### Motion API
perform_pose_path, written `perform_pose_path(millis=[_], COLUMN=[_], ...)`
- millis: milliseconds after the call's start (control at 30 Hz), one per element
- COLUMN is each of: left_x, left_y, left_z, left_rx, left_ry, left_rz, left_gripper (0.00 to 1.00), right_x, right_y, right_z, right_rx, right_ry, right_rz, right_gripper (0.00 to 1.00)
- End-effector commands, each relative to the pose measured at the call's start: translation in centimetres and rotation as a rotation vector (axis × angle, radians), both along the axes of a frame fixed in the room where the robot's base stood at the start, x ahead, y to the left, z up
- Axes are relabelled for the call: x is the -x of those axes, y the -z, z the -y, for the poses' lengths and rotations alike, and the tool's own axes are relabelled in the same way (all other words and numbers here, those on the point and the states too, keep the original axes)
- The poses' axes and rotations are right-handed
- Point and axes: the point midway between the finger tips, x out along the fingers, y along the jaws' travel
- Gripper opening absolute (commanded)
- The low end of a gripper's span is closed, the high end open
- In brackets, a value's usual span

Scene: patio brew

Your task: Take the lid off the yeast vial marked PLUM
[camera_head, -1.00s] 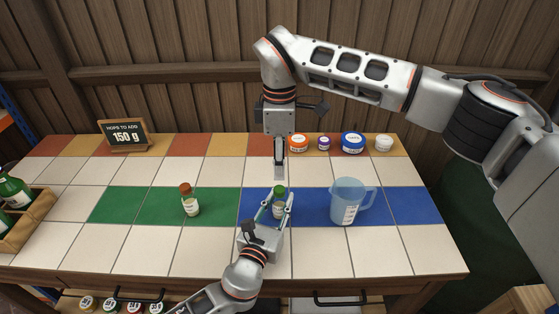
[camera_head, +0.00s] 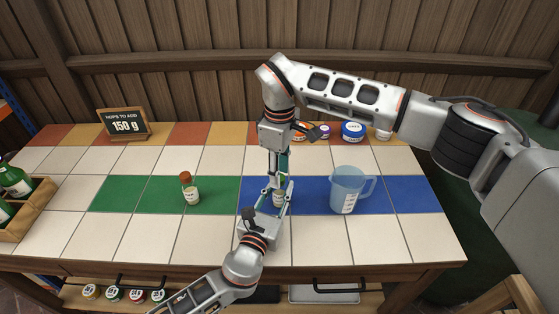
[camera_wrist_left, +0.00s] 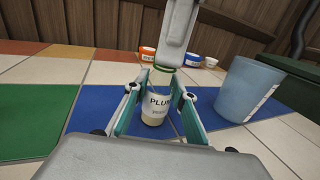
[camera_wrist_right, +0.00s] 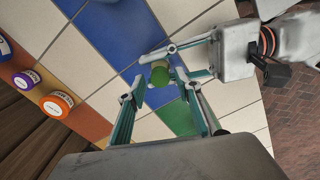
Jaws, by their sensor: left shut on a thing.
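The vial marked PLUM (camera_wrist_left: 155,103) has a pale label and stands upright in the blue strip; it also shows in the head view (camera_head: 279,199). My left gripper (camera_head: 277,192) is shut around its body from the front. Its green lid (camera_wrist_right: 160,75) is on top, seen from above in the right wrist view. My right gripper (camera_wrist_right: 164,86) points down from above, its open fingers on either side of the lid with a gap visible. In the head view the right gripper (camera_head: 279,172) mostly hides the lid.
A blue measuring jug (camera_head: 345,192) stands close to the right. A vial with a brown-orange cap (camera_head: 189,188) stands left on the green strip. Small tubs (camera_head: 353,131) line the back behind my right arm. A sign (camera_head: 124,125) and a bottle crate (camera_head: 30,213) are at left.

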Motion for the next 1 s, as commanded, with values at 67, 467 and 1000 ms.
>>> perform_pose_path(millis=[67,467,1000], left_x=[0.02,0.02,0.02], left_y=[0.09,0.09,0.09], left_z=[-0.01,-0.01,0.0], left_rx=[-0.001,-0.001,-0.001], left_ry=[0.0,0.0,0.0], left_rz=[-0.002,-0.002,-0.002], left_gripper=[0.0,0.0,0.0], right_x=[0.02,-0.02,-0.11], right_y=[0.51,0.74,0.61], right_z=[-0.02,-0.02,0.03], right_rx=[0.0,0.0,0.002], right_ry=[0.0,-0.001,-0.365], right_rz=[-0.001,0.001,0.004], right_gripper=[0.34,0.13,0.0])
